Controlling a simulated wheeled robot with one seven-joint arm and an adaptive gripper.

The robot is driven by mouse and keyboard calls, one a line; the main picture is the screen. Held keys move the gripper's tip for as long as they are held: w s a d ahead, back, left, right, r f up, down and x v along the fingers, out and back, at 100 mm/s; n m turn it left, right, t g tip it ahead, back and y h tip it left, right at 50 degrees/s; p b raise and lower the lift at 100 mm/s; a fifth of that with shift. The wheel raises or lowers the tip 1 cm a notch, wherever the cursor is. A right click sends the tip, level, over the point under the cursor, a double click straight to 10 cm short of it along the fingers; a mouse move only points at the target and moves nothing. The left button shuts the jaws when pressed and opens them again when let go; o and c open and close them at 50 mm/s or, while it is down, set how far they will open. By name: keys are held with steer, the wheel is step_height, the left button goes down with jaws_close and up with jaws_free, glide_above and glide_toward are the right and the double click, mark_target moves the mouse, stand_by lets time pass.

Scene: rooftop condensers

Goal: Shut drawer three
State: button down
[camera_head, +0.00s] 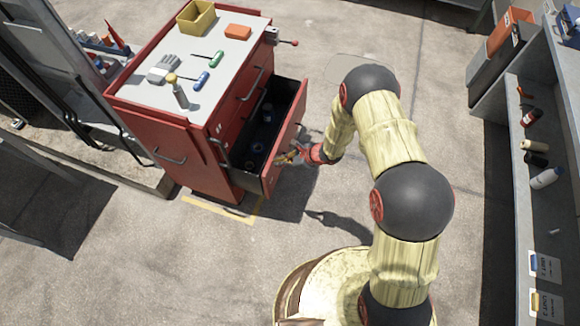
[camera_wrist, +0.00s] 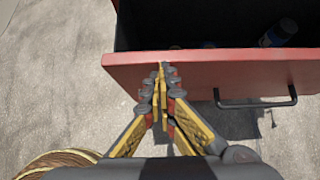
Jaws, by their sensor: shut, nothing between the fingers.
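A red tool cabinet (camera_head: 212,146) with a pale top stands at the upper left of the head view. One of its drawers (camera_head: 290,135) is pulled out, with dark bottles or cans inside its black interior. In the wrist view the red drawer front (camera_wrist: 225,70) spans the upper right, with a black bar handle (camera_wrist: 255,103) below its rim. My gripper (camera_head: 287,157) is at the near end of that front. Its fingertips (camera_wrist: 162,70) are shut and empty, overlapping the front's top edge in the wrist view; I cannot tell whether they touch it. No drawer number is readable.
On the cabinet top lie a yellow bin (camera_head: 197,18), an orange block (camera_head: 238,32), gloves (camera_head: 163,68) and screwdrivers (camera_head: 202,81). A grey shelf unit (camera_head: 540,190) with bottles stands at the right. The concrete floor between is mostly clear.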

steer(key=w+a+b, duration=0.1)
steer(key=w+a, duration=0.1)
steer(key=a, duration=0.4)
steer(key=w+a+b, duration=0.1)
steer(key=w+a, duration=0.1)
steer(key=a, duration=0.4)
steer(key=shift+w+a+b, duration=0.25)
steer(key=shift+a+b, duration=0.05)
